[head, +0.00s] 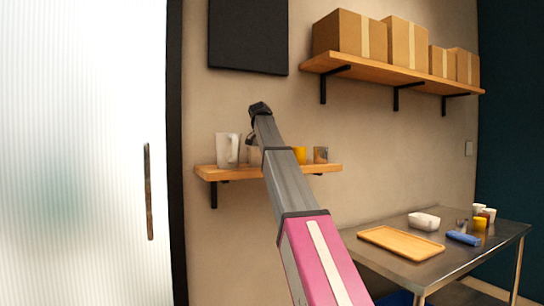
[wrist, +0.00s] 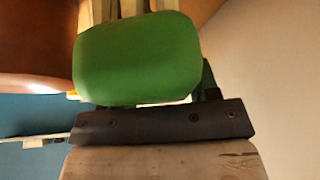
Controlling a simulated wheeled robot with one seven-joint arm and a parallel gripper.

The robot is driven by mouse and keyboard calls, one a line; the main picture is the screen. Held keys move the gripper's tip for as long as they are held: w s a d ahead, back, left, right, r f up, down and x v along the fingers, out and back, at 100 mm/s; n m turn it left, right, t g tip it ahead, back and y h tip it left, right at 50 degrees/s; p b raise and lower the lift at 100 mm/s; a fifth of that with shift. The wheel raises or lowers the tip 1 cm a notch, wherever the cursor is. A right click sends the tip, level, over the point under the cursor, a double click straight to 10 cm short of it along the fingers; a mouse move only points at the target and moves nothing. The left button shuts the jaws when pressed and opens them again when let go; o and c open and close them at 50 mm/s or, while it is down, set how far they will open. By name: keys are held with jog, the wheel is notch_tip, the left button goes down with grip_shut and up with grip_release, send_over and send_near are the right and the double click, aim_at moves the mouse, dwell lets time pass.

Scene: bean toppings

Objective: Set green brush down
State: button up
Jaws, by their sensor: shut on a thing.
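The green brush (wrist: 138,58) fills the upper middle of the wrist view as a smooth, rounded green block. My gripper (wrist: 150,108), with its dark bar across the picture, is shut on it; the fingertips are mostly hidden behind the green block. In the head view my arm reaches up to the small wooden wall shelf (head: 328,168), and its far end is in front of the wall by that shelf. The brush cannot be made out in the head view, and whether it touches anything is unclear.
The small shelf bears a white pitcher (head: 228,150), a yellow cup (head: 299,155) and a grey mug (head: 321,155). A metal table (head: 445,262) at right holds a wooden tray (head: 400,243), a white container (head: 424,221), a blue item (head: 463,238) and cups. Boxes stand on a higher shelf (head: 400,75).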

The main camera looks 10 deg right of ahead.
jog(key=shift+f, duration=1.55)
jog(key=shift+f, duration=0.1)
jog(key=o, duration=1)
jog(key=shift+o, duration=0.2)
